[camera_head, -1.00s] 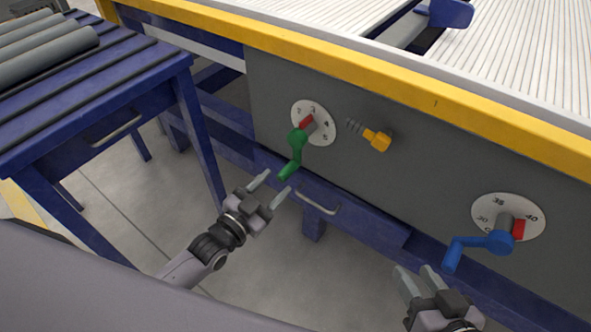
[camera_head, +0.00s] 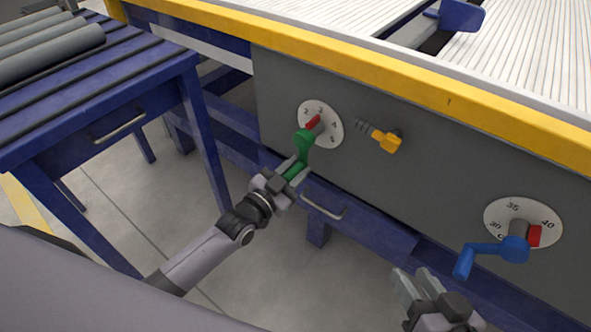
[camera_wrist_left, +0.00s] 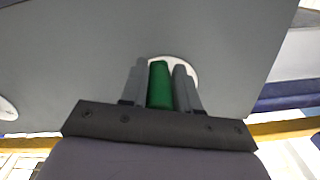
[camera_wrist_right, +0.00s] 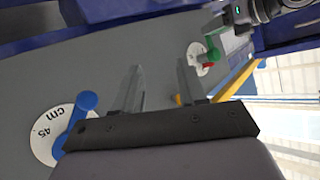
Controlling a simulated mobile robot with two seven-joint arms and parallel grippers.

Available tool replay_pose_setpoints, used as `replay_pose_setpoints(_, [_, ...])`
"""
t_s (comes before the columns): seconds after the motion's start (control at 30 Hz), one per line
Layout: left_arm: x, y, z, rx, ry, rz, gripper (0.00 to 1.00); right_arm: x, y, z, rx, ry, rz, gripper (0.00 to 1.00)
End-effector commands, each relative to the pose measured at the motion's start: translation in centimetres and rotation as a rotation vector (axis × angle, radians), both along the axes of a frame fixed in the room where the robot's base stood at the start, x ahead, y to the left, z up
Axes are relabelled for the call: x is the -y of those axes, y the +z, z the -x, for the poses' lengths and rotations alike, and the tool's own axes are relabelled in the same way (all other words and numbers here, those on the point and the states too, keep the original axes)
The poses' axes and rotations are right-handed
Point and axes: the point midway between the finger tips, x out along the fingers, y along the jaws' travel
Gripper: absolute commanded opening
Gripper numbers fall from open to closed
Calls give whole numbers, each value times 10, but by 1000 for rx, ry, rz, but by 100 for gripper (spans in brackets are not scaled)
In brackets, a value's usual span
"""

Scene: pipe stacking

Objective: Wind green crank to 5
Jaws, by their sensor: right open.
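The green crank (camera_head: 303,143) sits on a round white dial (camera_head: 332,127) on the grey front panel, with its handle hanging down. A red pointer (camera_head: 313,122) lies near the dial's upper middle; the small numbers are hard to read. My left gripper (camera_head: 293,168) has its fingers on both sides of the green handle. In the left wrist view the handle (camera_wrist_left: 160,85) fills the space between the fingers, and the gripper appears shut on it. My right gripper (camera_head: 415,279) is open and empty, below and left of the blue crank.
A blue crank (camera_head: 514,249) on a larger dial (camera_head: 494,213) is at the right. A yellow spring knob (camera_head: 388,142) juts from the panel right of the green crank. A drawer handle (camera_head: 322,208) is below. A blue table (camera_head: 60,150) with grey pipes (camera_head: 50,55) stands left.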

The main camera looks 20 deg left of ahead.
Motion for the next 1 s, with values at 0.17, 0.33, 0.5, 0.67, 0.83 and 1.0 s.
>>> replay_pose_setpoints(0.17, [1, 0, 1, 0, -2, -2, 0, 0, 0, 0, 1, 0, 0, 42])
replay_pose_setpoints(0.33, [0, 0, 1, 5, -3, -16, 0, 0, 1, 0, 2, -1, 3, 42])
replay_pose_setpoints(0.5, [-3, 1, -1, 24, -4, -70, 0, 2, 5, -1, 9, -4, 16, 42])
replay_pose_setpoints(0.67, [-10, 2, -3, 58, -4, -167, 0, 4, 10, -2, 18, -10, 33, 42])
replay_pose_setpoints(0.83, [-20, 4, -6, 108, -5, -307, 0, 9, 11, 1, 14, -19, 66, 42])
replay_pose_setpoints(1.0, [-30, 9, -11, 163, -5, -458, 0, 15, 9, 4, 9, -27, 101, 42])
